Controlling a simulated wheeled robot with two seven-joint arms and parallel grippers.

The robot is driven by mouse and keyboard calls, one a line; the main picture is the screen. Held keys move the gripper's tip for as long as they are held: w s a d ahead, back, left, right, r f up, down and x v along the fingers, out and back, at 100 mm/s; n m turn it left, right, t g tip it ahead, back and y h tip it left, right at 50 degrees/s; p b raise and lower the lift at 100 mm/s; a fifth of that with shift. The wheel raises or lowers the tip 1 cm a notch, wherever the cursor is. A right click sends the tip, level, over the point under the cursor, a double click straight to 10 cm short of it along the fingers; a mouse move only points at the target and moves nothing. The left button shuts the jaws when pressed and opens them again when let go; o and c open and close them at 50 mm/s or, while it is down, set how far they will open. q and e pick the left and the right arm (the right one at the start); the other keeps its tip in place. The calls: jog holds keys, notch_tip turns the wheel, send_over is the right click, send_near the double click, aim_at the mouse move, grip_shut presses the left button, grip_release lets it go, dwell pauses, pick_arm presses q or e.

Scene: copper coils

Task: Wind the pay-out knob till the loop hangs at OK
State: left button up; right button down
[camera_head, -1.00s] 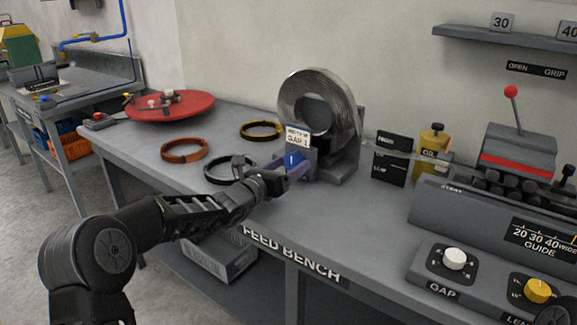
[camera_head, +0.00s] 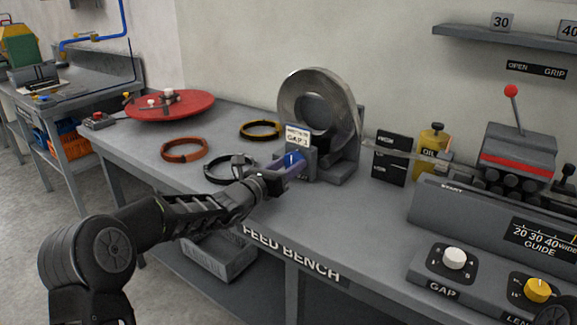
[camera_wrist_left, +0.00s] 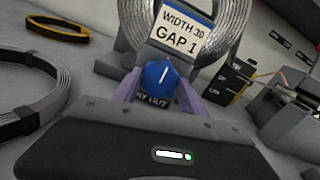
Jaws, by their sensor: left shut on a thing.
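The blue pay-out knob (camera_head: 294,158) sits on the front of the grey coil stand, under a card reading WIDTH 30 GAP 1. In the left wrist view the knob (camera_wrist_left: 163,76) shows a white pointer line tilted slightly right of upright. My left gripper (camera_head: 288,168) is shut on it, one purple finger on each side. The metal strip (camera_head: 405,153) runs from the silver coil (camera_head: 345,100) rightward across the dark loop board (camera_head: 390,165). The strip looks nearly straight there; the board's lettering is too small to read its level. My right gripper is not in view.
White GAP knob (camera_head: 455,258) and yellow knob (camera_head: 537,290) are at front right. Loose coils (camera_head: 184,150) and a red turntable (camera_head: 170,106) lie left.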

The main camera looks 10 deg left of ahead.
pick_arm(q)
jog(key=shift+f+m+b, duration=0.2)
jog(key=shift+m+b, duration=0.2)
jog(key=shift+b, duration=0.4)
jog(key=m+b, duration=0.6)
jog(key=b, duration=0.4)
jog(key=shift+f, duration=0.2)
jog(key=m+b, duration=0.2)
jog(key=shift+r+b, duration=0.15)
jog(key=shift+b, duration=0.15)
jog(key=shift+r+m+b, duration=0.15)
jog(key=shift+m+b, duration=0.6)
jog(key=shift+m, duration=0.35)
jog(key=o, duration=1.4)
jog(key=shift+s, duration=0.1)
